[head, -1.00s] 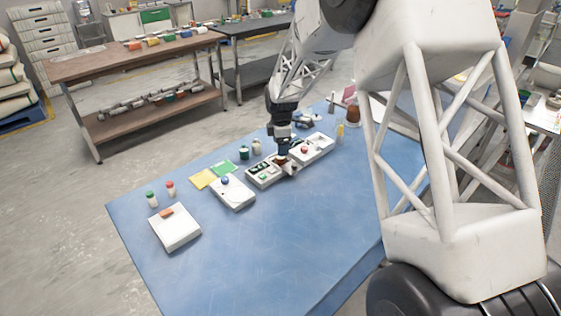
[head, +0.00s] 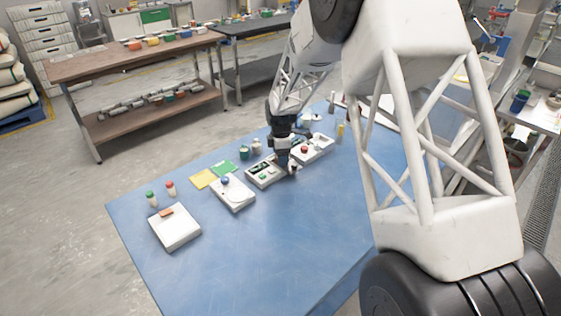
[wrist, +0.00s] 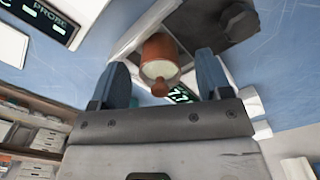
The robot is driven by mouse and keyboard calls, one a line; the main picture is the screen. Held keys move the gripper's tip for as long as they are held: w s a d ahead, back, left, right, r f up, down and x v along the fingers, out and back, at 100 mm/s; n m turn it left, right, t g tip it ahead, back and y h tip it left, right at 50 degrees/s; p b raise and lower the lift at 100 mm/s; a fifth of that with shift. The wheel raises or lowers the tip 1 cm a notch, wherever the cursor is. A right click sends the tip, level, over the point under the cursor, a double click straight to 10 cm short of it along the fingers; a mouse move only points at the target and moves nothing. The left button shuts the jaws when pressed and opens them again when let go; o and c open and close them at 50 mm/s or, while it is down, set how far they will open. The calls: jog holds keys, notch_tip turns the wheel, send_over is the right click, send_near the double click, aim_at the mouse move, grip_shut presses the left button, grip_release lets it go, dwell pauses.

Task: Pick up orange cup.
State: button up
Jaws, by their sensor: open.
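The orange cup (wrist: 160,52) shows in the wrist view, with a pale round face and a small orange knob towards my gripper. It lies between the two dark blue-grey fingers of my gripper (wrist: 162,66), which stand apart on either side of it. I see a gap on each side, so the fingers do not appear to close on it. In the head view my gripper (head: 287,165) is low over the blue table (head: 260,240), by the white devices. My gripper and wrist hide the cup there.
White devices stand around my gripper: one with green displays (head: 264,172), one with a red knob (head: 316,148), one with a blue knob (head: 233,194). A white box (head: 174,231) and small bottles (head: 152,199) stand at the left. The table's front is clear.

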jog(key=c, duration=1.1)
jog(key=shift+r, duration=0.15)
jog(key=shift+r, duration=0.55)
notch_tip(320, 180, up, 2)
jog(key=shift+r, duration=0.1)
jog(key=s+d+r, duration=0.1)
jog(key=s+d, duration=0.3)
jog(key=s, duration=1.1)
jog(key=shift+s+r, duration=0.2)
